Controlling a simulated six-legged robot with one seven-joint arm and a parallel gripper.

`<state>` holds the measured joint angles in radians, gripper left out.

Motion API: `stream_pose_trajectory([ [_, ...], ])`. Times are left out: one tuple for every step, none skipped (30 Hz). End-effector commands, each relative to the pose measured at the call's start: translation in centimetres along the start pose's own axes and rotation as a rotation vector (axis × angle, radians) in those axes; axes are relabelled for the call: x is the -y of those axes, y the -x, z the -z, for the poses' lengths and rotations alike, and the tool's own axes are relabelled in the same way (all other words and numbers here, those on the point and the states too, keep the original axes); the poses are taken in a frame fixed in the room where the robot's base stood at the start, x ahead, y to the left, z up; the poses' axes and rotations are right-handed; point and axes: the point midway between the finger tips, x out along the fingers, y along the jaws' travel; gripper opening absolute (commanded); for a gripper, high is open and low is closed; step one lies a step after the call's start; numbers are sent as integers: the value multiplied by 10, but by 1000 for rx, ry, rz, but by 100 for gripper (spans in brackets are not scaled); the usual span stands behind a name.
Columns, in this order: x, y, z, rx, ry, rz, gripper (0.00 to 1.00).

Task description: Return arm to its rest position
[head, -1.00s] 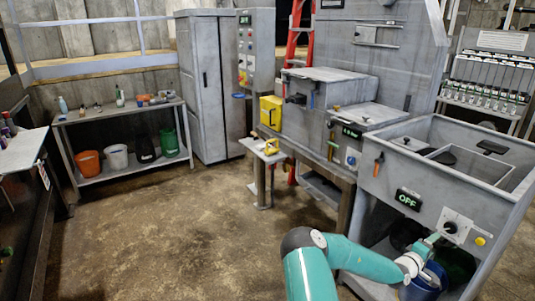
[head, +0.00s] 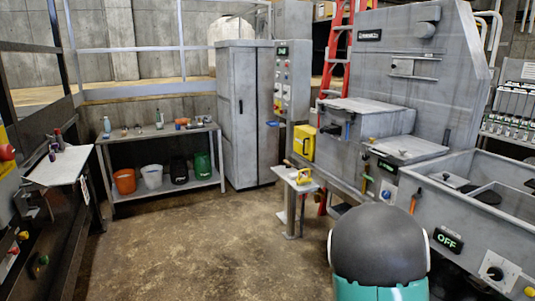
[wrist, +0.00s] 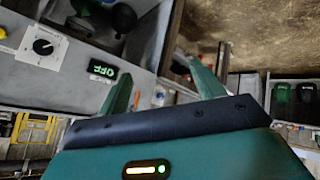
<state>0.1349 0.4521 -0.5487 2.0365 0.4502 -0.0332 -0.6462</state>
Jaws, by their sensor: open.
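My gripper (wrist: 160,74) shows in the wrist view with its two teal fingers spread apart and nothing between them. It is clear of the grey machine panel, whose black knob (wrist: 43,47) and green-lit OFF display (wrist: 103,69) appear at the upper left of the wrist view. In the head view only the dark rounded joint and teal link of my arm show, at the bottom right of centre; the gripper itself is out of that view. The same OFF display (head: 447,240) and knob (head: 495,273) appear at the lower right there.
The grey compactor (head: 400,80) and its open bin fill the right side. A small stand (head: 297,180) with a yellow item is at centre. A shelf bench (head: 160,132) with several buckets stands at the back left, a side table (head: 60,165) at left. The floor (head: 200,245) between is clear.

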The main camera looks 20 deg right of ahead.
Motion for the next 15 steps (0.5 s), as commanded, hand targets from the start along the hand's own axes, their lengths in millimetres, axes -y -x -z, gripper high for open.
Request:
stream_pose_trajectory([
  [17,22,9,-9,-20,61,67],
  [27,34,12,-8,-29,95,67],
  [40,51,15,-7,-39,140,67],
  [50,63,17,-6,-45,174,67],
  [59,76,19,-5,-49,207,67],
  [70,94,21,-2,-54,249,67],
  [78,108,22,0,-55,279,67],
  [86,122,23,2,-56,308,67],
  [96,140,23,6,-55,346,67],
  [104,154,22,8,-51,373,67],
  [110,168,21,12,-49,399,67],
  [119,187,20,15,-42,432,67],
  [125,201,17,20,-36,455,67],
  [130,215,15,23,-29,477,67],
  [137,234,10,29,-19,503,67],
])
